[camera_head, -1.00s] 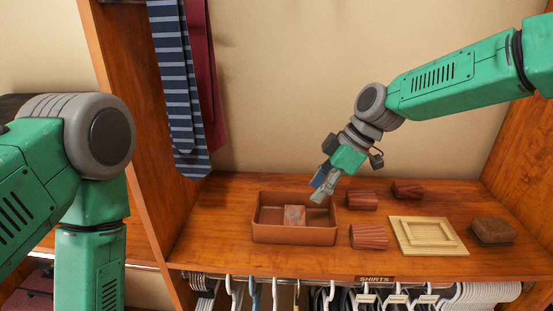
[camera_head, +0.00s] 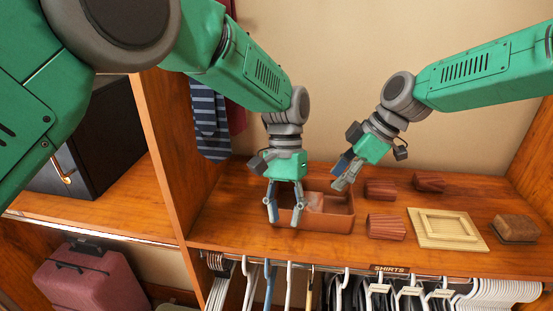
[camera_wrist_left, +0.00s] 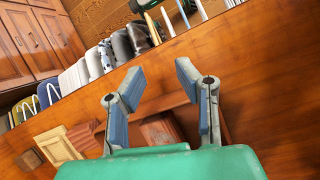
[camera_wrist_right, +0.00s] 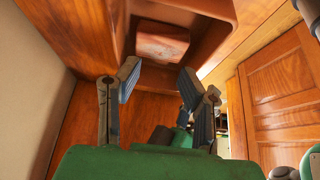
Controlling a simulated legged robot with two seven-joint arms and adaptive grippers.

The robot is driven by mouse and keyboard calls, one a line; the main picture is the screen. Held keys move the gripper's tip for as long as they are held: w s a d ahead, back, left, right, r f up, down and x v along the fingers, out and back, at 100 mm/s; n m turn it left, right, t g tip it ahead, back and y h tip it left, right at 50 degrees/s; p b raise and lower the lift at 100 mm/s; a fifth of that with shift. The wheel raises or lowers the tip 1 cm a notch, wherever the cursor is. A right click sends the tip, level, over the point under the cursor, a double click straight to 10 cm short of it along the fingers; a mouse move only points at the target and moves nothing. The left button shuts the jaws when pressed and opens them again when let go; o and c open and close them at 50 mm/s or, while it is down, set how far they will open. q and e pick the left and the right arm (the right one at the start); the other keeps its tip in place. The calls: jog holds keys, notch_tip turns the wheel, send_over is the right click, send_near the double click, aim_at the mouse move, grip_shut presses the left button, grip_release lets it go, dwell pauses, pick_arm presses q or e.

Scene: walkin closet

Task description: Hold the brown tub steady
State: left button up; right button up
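The brown tub (camera_head: 328,222) sits on the wooden shelf, an open rectangular box with a reddish-brown block (camera_head: 314,202) inside. My left gripper (camera_head: 284,216) is open and points down at the tub's left end, its fingers covering part of that end. In the left wrist view its fingers (camera_wrist_left: 160,72) are apart with nothing between them; I cannot tell whether they touch the tub. My right gripper (camera_head: 340,182) is open above the tub's back right corner. In the right wrist view the tub (camera_wrist_right: 212,8) and its block (camera_wrist_right: 162,42) lie beyond the open fingers.
Reddish fluted pieces (camera_head: 386,227), a pale framed panel (camera_head: 447,229) and a brown brush-like block (camera_head: 516,228) lie to the tub's right. Hanging ties (camera_head: 211,135) and an upright divider (camera_head: 165,150) stand at the left. Hangers (camera_head: 380,290) hang below the shelf's front edge.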

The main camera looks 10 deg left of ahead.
pick_arm(q)
jog(key=w+a+r+n+t, duration=0.3)
jog(key=w+a+r, duration=0.1)
jog(key=w+r, duration=0.75)
jog(key=shift+y, duration=0.3)
jog(key=f, duration=0.4)
jog(key=s+f, duration=0.1)
jog(key=f, duration=0.4)
jog(key=s+f, duration=0.1)
jog(key=f, duration=0.4)
jog(key=shift+d+f, duration=0.2)
jog(key=shift+f, duration=0.05)
grip_shut()
